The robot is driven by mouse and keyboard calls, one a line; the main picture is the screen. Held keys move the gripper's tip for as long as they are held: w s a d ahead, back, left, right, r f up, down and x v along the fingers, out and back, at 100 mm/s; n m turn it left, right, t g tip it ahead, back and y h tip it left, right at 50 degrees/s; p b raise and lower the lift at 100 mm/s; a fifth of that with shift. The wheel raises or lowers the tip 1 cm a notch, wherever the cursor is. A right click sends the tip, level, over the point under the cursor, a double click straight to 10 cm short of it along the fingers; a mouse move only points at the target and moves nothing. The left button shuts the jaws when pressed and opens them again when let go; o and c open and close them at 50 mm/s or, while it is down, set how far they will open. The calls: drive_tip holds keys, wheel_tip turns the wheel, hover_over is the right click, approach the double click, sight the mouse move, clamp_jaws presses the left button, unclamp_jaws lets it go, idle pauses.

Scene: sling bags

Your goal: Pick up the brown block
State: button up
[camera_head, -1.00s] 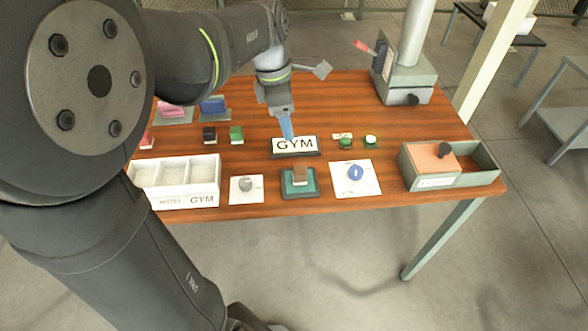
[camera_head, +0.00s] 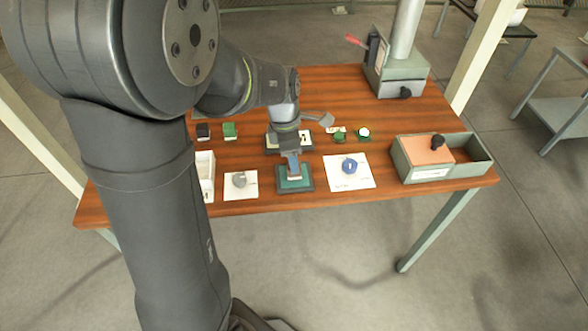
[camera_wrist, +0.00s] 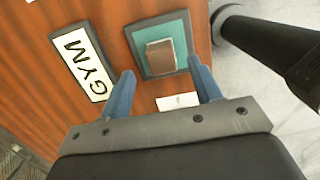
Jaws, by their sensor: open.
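The brown block (camera_wrist: 161,56) sits on a teal pad in a dark frame (camera_wrist: 181,28), near the front edge of the table. In the head view, the pad (camera_head: 295,184) shows, but my gripper (camera_head: 294,174) covers most of the block. In the wrist view, my gripper (camera_wrist: 164,88) is open, with its two blue fingers apart. The block appears between and beyond the fingertips. I cannot tell the exact height of the fingers above the pad.
The GYM sign (camera_wrist: 83,64) lies beside the pad. A white card with a blue round piece (camera_head: 349,166) is to the right, a card with a grey piece (camera_head: 239,180) to the left. A box with an orange lid (camera_head: 425,151) stands at the right.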

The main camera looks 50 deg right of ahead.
drive_tip(key=f, duration=0.4)
drive_tip(key=shift+s+f, duration=0.25)
drive_tip(key=shift+d, duration=0.1)
drive_tip(key=shift+c, duration=0.2)
drive_tip(key=c, duration=1.1)
drive_tip(key=shift+r, duration=0.2)
